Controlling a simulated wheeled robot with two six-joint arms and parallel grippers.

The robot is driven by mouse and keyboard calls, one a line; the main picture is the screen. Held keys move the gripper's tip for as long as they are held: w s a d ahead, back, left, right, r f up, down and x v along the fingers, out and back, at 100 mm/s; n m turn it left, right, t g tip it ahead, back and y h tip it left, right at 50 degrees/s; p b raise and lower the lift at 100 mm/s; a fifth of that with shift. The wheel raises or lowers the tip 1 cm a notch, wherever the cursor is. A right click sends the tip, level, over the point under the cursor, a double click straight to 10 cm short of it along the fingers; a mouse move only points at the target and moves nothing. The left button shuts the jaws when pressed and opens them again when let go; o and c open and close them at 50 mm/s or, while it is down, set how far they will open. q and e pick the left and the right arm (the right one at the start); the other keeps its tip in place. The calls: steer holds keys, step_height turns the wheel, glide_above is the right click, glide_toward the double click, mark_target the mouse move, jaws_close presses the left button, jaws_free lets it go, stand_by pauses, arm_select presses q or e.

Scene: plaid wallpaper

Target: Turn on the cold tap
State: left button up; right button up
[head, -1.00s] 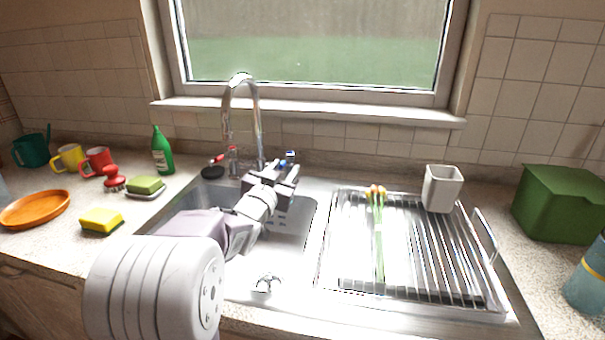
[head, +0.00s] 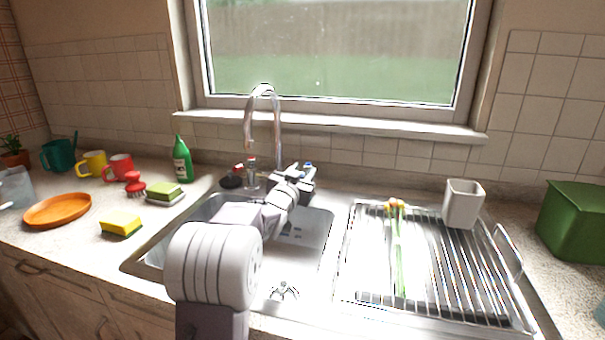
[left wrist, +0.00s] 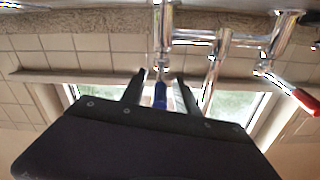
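The blue-marked cold tap lever (head: 308,165) is at the right of the tap body, mostly hidden by my gripper in the head view. My left gripper (head: 301,170) reaches over the sink to it. In the left wrist view, the blue lever (left wrist: 160,95) lies between the two spread fingers (left wrist: 160,78), with gaps visible at both sides. The gripper is open around it. The red-marked hot lever (head: 238,168) is at the left, and at the right in the left wrist view (left wrist: 304,99). The chrome spout (head: 277,130) arches above. My right gripper is out of view.
The sink basin (head: 316,240) lies below my arm. A drying rack (head: 440,270) with a white cup (head: 463,203) is at the right. A green bottle (head: 182,160), a sponge (head: 121,223) and an orange plate (head: 58,210) are at the left. The window sill (head: 340,125) is behind.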

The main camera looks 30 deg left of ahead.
arm_select(q)
steer(key=shift+c, duration=0.4)
jaws_close()
stand_by(0.9)
